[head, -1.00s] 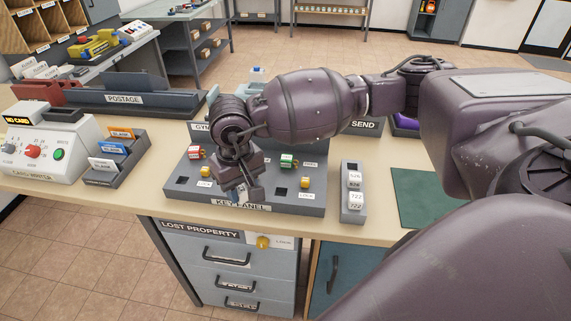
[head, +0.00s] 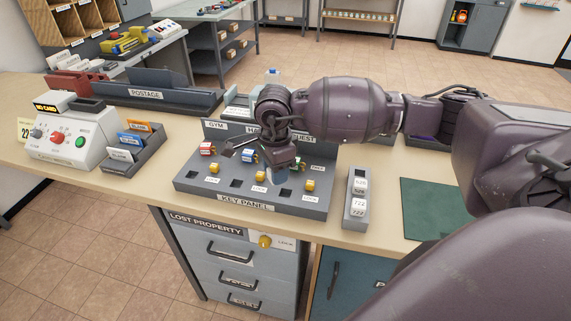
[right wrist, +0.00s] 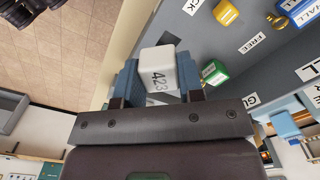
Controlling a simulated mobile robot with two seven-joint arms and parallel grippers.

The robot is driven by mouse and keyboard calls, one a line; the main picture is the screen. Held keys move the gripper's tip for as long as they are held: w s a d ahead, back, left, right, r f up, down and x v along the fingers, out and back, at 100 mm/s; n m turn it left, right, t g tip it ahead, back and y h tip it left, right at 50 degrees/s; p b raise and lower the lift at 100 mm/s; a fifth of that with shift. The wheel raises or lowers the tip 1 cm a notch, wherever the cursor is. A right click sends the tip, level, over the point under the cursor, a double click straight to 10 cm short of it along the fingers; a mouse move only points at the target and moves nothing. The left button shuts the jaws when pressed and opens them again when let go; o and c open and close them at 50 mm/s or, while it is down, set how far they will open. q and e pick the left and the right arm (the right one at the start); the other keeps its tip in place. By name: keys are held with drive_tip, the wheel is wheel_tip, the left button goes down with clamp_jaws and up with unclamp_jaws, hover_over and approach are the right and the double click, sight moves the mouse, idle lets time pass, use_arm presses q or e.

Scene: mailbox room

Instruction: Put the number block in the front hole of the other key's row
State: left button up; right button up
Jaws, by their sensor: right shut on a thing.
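My right gripper (head: 281,173) is shut on a white number block (right wrist: 159,70) marked 423, seen between its fingers in the right wrist view. The gripper is over the right part of the grey key panel (head: 230,201). A red key (head: 207,149) stands in the left row and a blue key (head: 248,156) in the middle row. A green key (right wrist: 214,72) is close beside the right finger in the wrist view; the gripper largely hides it in the head view. Dark front holes show at left (head: 195,181), middle (head: 236,184) and right (head: 285,192). My left gripper is not in view.
Yellow lock pieces (head: 310,185) sit on the panel. A grey holder (head: 350,221) with white blocks, 526 and 722, stands right of it. A green mat (head: 433,207) lies further right. A card writer (head: 68,140) and card rack (head: 128,162) stand left.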

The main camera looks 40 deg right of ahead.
drive_tip(key=shift+w+d+f+m+b, duration=0.1)
drive_tip(key=shift+d+f+m+b, duration=0.2)
drive_tip(key=shift+d+f+m, duration=0.5)
drive_tip(key=shift+w+d+f+m+b, duration=0.1)
drive_tip(key=shift+d+f+m+b, duration=0.2)
drive_tip(key=shift+f+m, duration=0.65)
drive_tip(key=shift+d+f+m+b, duration=0.3)
drive_tip(key=shift+d+f+m, duration=0.15)
drive_tip(key=shift+m, duration=0.8)
drive_tip(key=shift+r, duration=0.1)
drive_tip(key=shift+f, duration=0.2)
drive_tip(key=shift+f+b, duration=0.55)
drive_tip(key=shift+f, duration=0.2)
